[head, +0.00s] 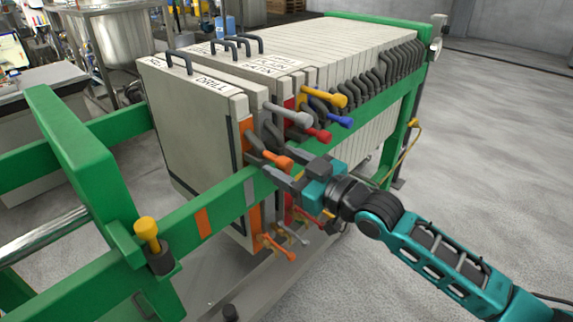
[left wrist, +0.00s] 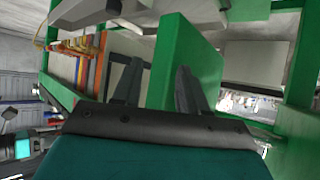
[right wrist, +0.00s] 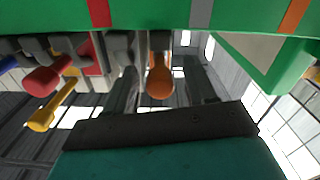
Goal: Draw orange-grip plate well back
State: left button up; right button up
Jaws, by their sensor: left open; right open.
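The orange grip (head: 277,160) sticks out on a dark arm from the near end of the plate pack, above the green side rail. An orange strip (head: 246,135) marks the plate edge beside it. My right gripper (head: 283,170) is at this grip, its fingers open. In the right wrist view the orange grip (right wrist: 160,80) shows between the two spread fingers (right wrist: 160,68); I cannot tell whether they touch it. My left gripper (left wrist: 158,80) is open and empty in its own wrist view and is out of the head view.
Silver (head: 290,114), red (head: 318,134), yellow (head: 326,96) and blue (head: 338,121) grips crowd close behind the orange one. The green rail (head: 190,227) runs below. A green end frame (head: 85,165) stands at left, with a gap before the first plate.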

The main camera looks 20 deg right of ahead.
grip_shut()
dwell(0.3)
pick_arm(q)
jog(key=shift+s, duration=0.1)
pick_arm(e)
jog(key=shift+a, duration=0.1)
jog(key=shift+s+a+r+p, duration=0.1)
jog(key=shift+s+a+p, duration=0.25)
jog(key=shift+p, duration=0.2)
pick_arm(q)
jog(key=shift+y, duration=0.3)
jog(key=shift+s+a+r+p, duration=0.2)
jog(key=shift+a+r+p, duration=0.2)
jog(key=shift+r+p, duration=0.65)
jog(key=shift+s+a+r+p, duration=0.3)
jog(key=shift+r+p, duration=0.35)
jog(key=shift+p, duration=0.8)
jog(key=shift+s+a+r+p, duration=0.15)
jog(key=shift+a+r+p, duration=0.3)
jog(key=shift+r+p, duration=0.6)
pick_arm(e)
jog(key=s+a, duration=0.7)
jog(key=a, duration=0.6)
jog(key=shift+s, duration=0.2)
pick_arm(q)
jog(key=shift+w+f, duration=0.1)
jog(key=shift+w, duration=0.05)
pick_arm(e)
grip_release()
